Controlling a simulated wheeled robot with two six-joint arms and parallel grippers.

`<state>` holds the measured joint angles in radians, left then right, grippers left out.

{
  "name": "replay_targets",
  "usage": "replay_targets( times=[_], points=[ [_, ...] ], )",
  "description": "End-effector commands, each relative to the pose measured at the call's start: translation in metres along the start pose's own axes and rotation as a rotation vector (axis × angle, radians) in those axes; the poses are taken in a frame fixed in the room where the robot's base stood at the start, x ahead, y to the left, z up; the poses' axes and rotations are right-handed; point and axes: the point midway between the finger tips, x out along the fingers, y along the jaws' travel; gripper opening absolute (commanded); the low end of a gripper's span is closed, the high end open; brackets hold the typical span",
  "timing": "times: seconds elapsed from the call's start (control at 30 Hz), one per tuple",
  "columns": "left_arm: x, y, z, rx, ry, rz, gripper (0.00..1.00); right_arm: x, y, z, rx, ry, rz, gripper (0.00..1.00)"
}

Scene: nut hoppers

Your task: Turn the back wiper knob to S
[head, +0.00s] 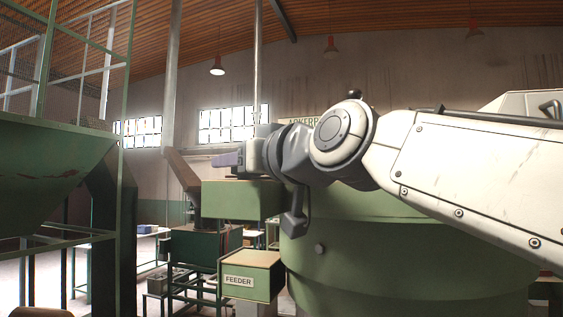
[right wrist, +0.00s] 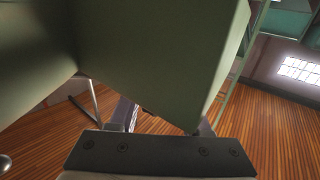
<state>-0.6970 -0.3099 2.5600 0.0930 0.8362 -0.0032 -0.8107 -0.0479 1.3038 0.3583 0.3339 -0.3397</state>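No knob marked S can be made out in either view. My right gripper (head: 224,160) reaches in from the right in the head view and points left, just above a green box (head: 242,198) beside the big green drum (head: 400,255). In the right wrist view, the fingers of my right gripper (right wrist: 166,122) stand well apart. Their tips are hidden behind a green panel (right wrist: 165,55), so I cannot tell whether anything is between them. A small dark round fitting (head: 319,248) sits on the drum's side. My left gripper is not in view.
A green box labelled FEEDER (head: 252,277) juts out low beside the drum. A large green hopper (head: 50,175) in a metal frame stands at the left. A dark green bench (head: 197,248) stands behind. Some open floor shows between the hopper and bench.

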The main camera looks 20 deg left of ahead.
Motion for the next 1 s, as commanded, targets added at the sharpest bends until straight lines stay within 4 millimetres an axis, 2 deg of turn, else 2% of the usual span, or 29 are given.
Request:
replay_targets(
  times=[0.03,0.07,1.0],
  points=[
    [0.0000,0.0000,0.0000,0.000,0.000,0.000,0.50,-0.0002,0.0000,-0.0001,0.000,0.000,0.000,0.08],
    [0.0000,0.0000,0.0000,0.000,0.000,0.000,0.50,-0.0002,0.0000,-0.0001,0.000,0.000,0.000,0.00],
    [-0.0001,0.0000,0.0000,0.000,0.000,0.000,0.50,-0.0004,0.0000,0.0000,-0.001,-0.001,0.000,0.00]
  ],
)
